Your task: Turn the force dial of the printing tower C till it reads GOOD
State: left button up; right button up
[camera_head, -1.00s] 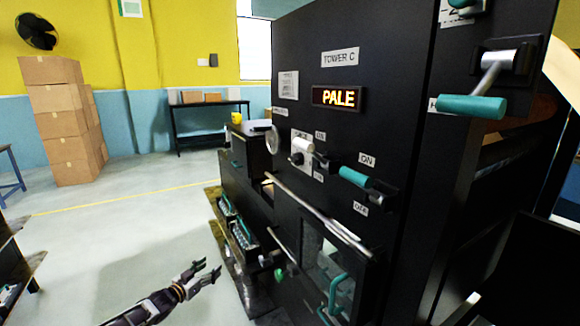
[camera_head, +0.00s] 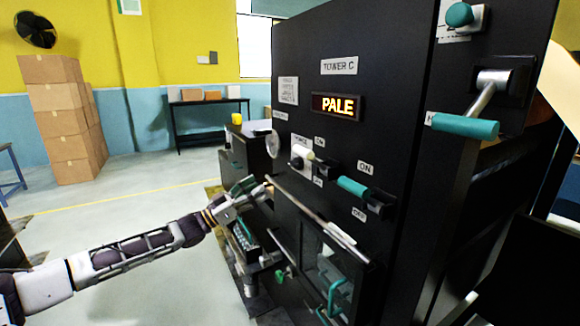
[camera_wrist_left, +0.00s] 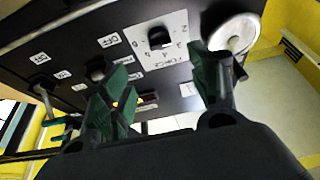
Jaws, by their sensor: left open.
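Tower C is a tall black cabinet (camera_head: 300,85) with a lit display (camera_head: 337,106) that reads PALE in yellow. In the left wrist view the dial (camera_wrist_left: 158,38) is a black knob on a numbered white plate marked FORCE. My left gripper (camera_head: 256,187) is open, below and left of the dial. In the left wrist view its two green-padded fingers (camera_wrist_left: 160,68) stand apart, with the dial beyond them, untouched. My right gripper is not in view.
A pale round wheel (camera_head: 272,144) projects left of the dial; it is close to one finger in the wrist view. A teal-handled ON/OFF lever (camera_head: 354,187) and a long metal bar (camera_head: 310,209) lie right and below. Another teal handle (camera_head: 465,126) projects at upper right.

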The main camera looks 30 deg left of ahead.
pick_arm(q)
jog(key=shift+w, duration=0.15)
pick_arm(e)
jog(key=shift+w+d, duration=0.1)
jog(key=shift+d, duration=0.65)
pick_arm(q)
jog(key=shift+w+d, duration=0.1)
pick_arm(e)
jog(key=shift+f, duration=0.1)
pick_arm(q)
jog(key=shift+b+x, duration=0.75)
jog(key=shift+x, duration=0.7)
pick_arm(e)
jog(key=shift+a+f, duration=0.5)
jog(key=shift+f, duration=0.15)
pick_arm(q)
jog(key=shift+w+r, duration=0.1)
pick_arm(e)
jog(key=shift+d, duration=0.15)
pick_arm(q)
jog(key=shift+w+d+r+b, duration=0.25)
jog(key=shift+w+d+b, duration=0.1)
jog(key=shift+w, duration=0.15)
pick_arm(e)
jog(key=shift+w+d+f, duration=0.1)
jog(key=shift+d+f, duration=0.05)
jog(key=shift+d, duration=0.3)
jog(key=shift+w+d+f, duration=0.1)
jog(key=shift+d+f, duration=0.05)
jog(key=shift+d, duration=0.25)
